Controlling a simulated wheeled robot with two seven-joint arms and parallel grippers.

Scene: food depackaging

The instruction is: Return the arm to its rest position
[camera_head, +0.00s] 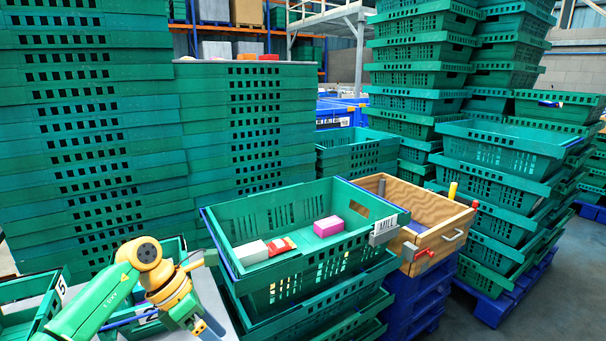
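My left arm (110,288), green with orange joints, comes in from the lower left and bends down at the wrist. The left gripper (211,329) is at the bottom edge, left of the stacked green crate, and is partly cut off. Its fingers do not show clearly, so I cannot tell whether it is open. My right arm and gripper are not in view.
A green crate (262,209) tops a stack and holds a white box (252,252), a red packet (281,246) and a pink box (328,227). A wooden crate (437,240) stands right of it. Tall crate stacks (95,130) stand behind.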

